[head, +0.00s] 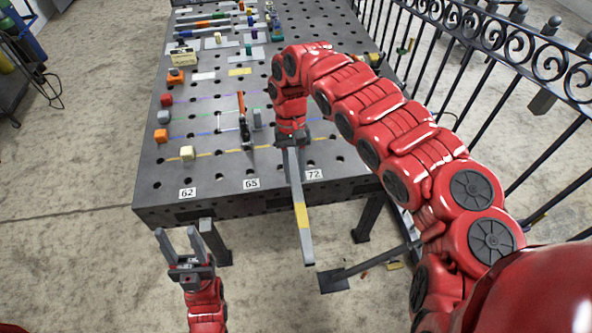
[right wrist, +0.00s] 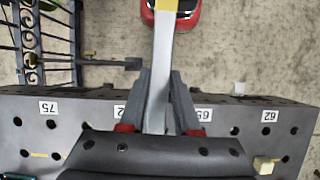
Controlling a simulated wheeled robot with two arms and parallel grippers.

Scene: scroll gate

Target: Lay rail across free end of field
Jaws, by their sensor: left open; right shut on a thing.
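The rail is a long grey bar (head: 297,186) with a yellow band. My right gripper (head: 292,143) is shut on it near its far end. The rail points toward me and sticks out past the table's near edge, between labels 65 and 72. The right wrist view shows the rail (right wrist: 161,70) between the two dark fingers (right wrist: 158,118). I cannot tell whether the rail touches the table. The field seems to be the table area with coloured lines and small blocks (head: 187,153); which end is free I cannot tell. My left gripper (head: 179,246) is open and empty, before the near edge.
The perforated dark table (head: 160,199) carries an upright orange and dark piece (head: 242,119) left of the rail. Red and orange blocks (head: 161,135) stand along the left. Several coloured bars (head: 205,22) lie at the back. A black scroll fence (head: 490,60) stands right of the table.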

